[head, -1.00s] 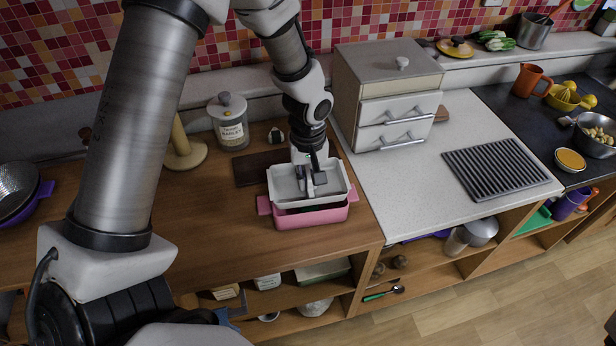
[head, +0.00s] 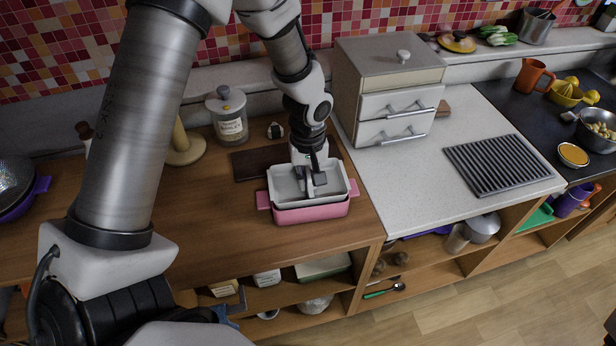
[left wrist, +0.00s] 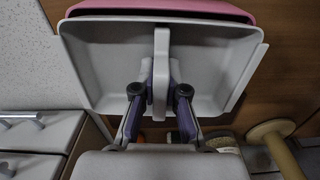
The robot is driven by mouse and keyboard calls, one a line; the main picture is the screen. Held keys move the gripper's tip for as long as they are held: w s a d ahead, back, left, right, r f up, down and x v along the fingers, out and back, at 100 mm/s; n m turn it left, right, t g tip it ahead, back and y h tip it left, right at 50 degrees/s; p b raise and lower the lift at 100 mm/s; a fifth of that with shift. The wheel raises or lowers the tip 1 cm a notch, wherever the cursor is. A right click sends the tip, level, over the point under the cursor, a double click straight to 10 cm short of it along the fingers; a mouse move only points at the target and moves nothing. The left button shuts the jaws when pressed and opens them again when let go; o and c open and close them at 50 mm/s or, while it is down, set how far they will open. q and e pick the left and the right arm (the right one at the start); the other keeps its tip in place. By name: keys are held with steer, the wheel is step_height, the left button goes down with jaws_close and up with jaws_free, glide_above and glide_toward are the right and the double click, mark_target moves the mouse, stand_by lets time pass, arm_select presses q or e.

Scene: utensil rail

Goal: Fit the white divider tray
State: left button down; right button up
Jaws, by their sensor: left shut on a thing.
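The white divider tray (head: 283,186) sits at the top of a pink container (head: 312,213) with side handles on the wooden counter. In the head view the tray looks seated in or on the container's rim; whether it is fully down I cannot tell. In the left wrist view the tray (left wrist: 210,65) fills the middle, with the pink rim (left wrist: 160,8) showing beyond one edge. My left gripper (head: 311,181) points down into the tray. Its fingers, also in the left wrist view (left wrist: 160,95), are shut on the tray's central divider. My right gripper is not in view.
A dark board (head: 258,164) lies behind the container. A labelled jar (head: 229,117) and a wooden stand (head: 185,146) stand behind left. A drawer cabinet (head: 390,90) stands behind right on the white counter. The wooden counter left of the container is clear.

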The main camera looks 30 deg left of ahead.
arm_select(q)
steer(key=shift+f+b, duration=0.65)
steer(key=shift+f, duration=0.3)
steer(key=c, duration=1.1)
jaws_free()
steer(key=shift+c, duration=0.2)
steer(key=shift+r, duration=0.15)
step_height(320, 180, up, 12)
steer(key=shift+f, duration=0.1)
